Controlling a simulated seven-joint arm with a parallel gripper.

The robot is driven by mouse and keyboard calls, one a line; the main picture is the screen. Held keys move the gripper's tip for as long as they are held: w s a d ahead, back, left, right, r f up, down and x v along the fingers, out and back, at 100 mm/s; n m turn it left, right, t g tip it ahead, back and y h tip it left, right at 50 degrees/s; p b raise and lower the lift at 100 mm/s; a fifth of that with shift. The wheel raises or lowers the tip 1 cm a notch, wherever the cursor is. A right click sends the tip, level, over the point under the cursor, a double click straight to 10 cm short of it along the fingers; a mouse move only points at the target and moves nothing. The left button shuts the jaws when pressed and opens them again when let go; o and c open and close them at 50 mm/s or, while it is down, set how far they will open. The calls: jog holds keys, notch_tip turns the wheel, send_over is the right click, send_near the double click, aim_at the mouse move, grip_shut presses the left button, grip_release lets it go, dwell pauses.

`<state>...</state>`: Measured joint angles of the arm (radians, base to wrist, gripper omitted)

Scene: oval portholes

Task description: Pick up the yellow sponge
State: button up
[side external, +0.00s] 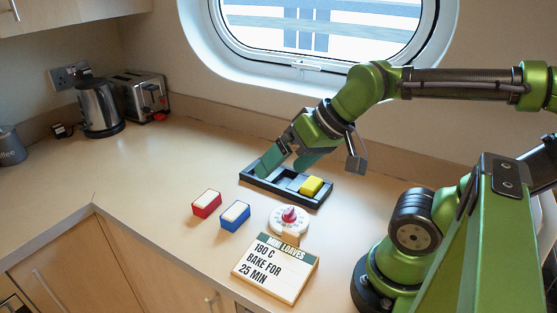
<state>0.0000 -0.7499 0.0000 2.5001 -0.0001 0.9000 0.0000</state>
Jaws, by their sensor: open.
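The yellow sponge (312,186) sits in the right part of a dark compartmented tray (318,203) on the counter. My gripper (287,163) is open above the left and middle part of the tray, to the left of the sponge and apart from it. Its two flat fingers point down and left, and part of the tray behind them is hidden. Nothing shows between the fingers.
A red block (206,204), a blue block (235,216) and a white dial with a red knob (289,219) lie in front of the tray. A "Mini loaves" sign (275,268) is nearer. A kettle (100,108) and toaster (143,97) stand far left.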

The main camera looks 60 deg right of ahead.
jog(key=w+d+f+m+g+h, duration=0.25)
jog(key=w+d, duration=0.25)
jog(key=d, duration=0.6)
jog(key=n+g, duration=0.5)
jog(key=n, duration=0.1)
send_over(312, 183)
notch_tip(312, 183, down, 3)
jog(key=shift+y, duration=0.25)
notch_tip(312, 183, down, 10)
jog(key=shift+a+f, duration=0.1)
jog(key=shift+f, duration=3.05)
jog(key=shift+c, duration=0.3)
jog(key=c, duration=1)
